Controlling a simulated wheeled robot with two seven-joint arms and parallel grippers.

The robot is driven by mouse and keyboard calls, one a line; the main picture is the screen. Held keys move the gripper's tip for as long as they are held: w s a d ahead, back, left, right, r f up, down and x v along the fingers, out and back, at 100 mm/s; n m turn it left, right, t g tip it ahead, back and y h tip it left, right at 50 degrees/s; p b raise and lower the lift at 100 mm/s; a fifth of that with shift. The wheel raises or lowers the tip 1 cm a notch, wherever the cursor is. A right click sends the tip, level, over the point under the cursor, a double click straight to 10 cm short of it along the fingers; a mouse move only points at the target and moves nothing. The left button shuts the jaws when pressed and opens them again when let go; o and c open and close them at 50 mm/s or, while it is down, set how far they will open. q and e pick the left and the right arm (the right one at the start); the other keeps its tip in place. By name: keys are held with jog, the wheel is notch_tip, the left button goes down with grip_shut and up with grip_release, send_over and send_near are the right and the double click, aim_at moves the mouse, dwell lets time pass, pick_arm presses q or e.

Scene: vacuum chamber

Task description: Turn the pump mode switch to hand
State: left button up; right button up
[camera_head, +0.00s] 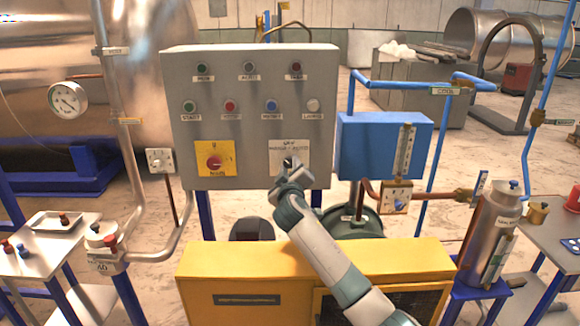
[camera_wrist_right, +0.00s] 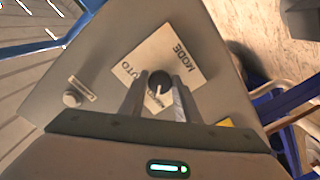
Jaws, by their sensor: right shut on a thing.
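The pump mode switch is a small black knob (camera_wrist_right: 160,78) on a white label plate (camera_head: 280,150), low on the right side of the grey control panel (camera_head: 250,135). In the wrist view the plate (camera_wrist_right: 145,55) reads MODE and AUTO, and the knob has a white pointer mark. Which setting it points at I cannot tell for sure. My right gripper (camera_head: 287,166) is at the panel in front of the switch. In the wrist view its two fingers (camera_wrist_right: 156,92) are on either side of the knob, shut on it. My left gripper is not in view.
A red knob on a yellow plate (camera_head: 214,158) is left of the switch. Rows of buttons and lamps (camera_head: 230,106) sit above. A yellow cabinet (camera_head: 250,265) stands below the panel, under my right arm. A blue box (camera_head: 385,140) and piping are to the right.

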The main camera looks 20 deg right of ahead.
dwell(0.3)
jog(key=o, duration=1)
jog(key=shift+b+v, duration=0.4)
jog(key=shift+v, duration=0.45)
jog(key=shift+b+v, duration=2.6)
jog(key=shift+v, duration=5.25)
